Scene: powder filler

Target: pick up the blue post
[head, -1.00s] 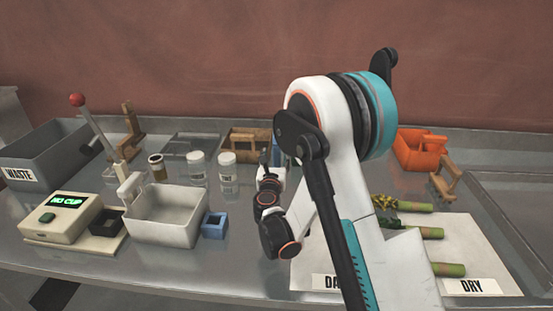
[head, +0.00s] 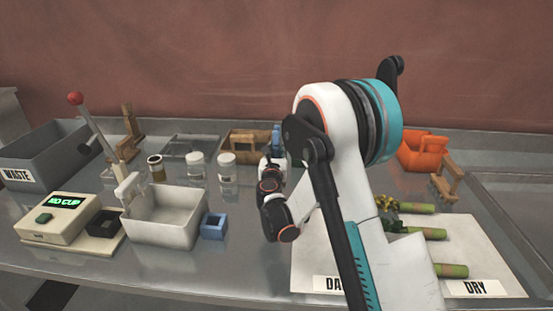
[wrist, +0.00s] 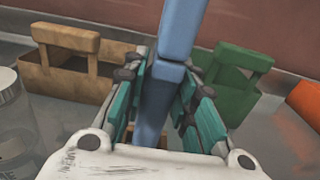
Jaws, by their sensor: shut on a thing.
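The blue post (wrist: 182,32) stands between the fingers of my gripper (wrist: 165,85) in the wrist view, rising above them and reaching down between them. My gripper is shut on it. In the head view a small blue part of the post (head: 277,134) shows just beyond my wrist. My arm hides most of the gripper there. The wrist view does not clearly show whether the post's lower end touches anything.
A brown wooden caddy (wrist: 75,65) is left of the gripper and a green caddy (wrist: 238,75) right. Clear jars (head: 227,168), a white bin (head: 165,220) and a small blue box (head: 214,226) stand left. An orange caddy (head: 420,152) is at right.

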